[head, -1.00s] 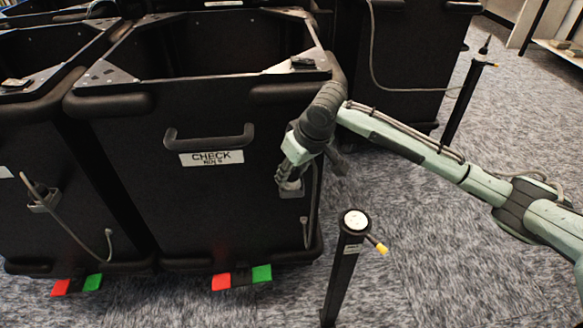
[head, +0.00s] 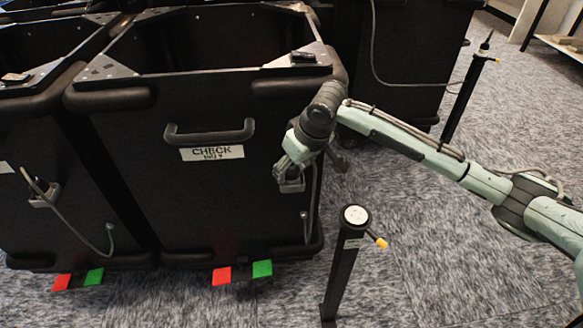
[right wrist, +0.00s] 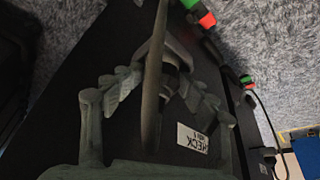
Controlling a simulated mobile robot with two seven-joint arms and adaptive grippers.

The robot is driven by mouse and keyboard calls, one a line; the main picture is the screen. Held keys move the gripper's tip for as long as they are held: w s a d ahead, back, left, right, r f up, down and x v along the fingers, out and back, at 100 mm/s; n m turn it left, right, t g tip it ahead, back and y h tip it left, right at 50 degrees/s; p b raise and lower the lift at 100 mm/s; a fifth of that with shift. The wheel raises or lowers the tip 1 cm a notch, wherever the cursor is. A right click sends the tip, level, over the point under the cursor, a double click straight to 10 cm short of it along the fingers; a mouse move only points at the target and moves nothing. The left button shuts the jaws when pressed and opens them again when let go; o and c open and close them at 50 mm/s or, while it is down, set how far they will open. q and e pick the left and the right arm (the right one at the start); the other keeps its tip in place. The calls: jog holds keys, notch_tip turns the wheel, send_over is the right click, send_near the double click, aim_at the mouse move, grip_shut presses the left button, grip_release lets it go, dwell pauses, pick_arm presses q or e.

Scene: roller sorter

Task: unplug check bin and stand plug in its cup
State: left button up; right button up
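The check bin (head: 200,200) is a tall black bin with a white CHECK label (head: 212,153) under its front handle. Its plug (right wrist: 171,78) sits at the grey socket holder (head: 292,186) on the right of the bin's front face. My right gripper (head: 292,170) is at this holder. In the right wrist view its fingers (right wrist: 163,82) are spread on either side of the dark plug, and the grey cable runs across the picture in front. Any finger contact is unclear. The cup post (head: 343,265), with a pale round top and yellow-tipped side peg, stands right of the bin. My left gripper is out of view.
A neighbouring black bin (head: 50,220) with its own plugged cable stands at left. Another bin (head: 425,60) stands behind at right, beside a post (head: 465,100) with a plug upright on top. Red and green pedals (head: 242,272) stick out below.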

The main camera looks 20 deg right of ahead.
jog(key=v, duration=1.2)
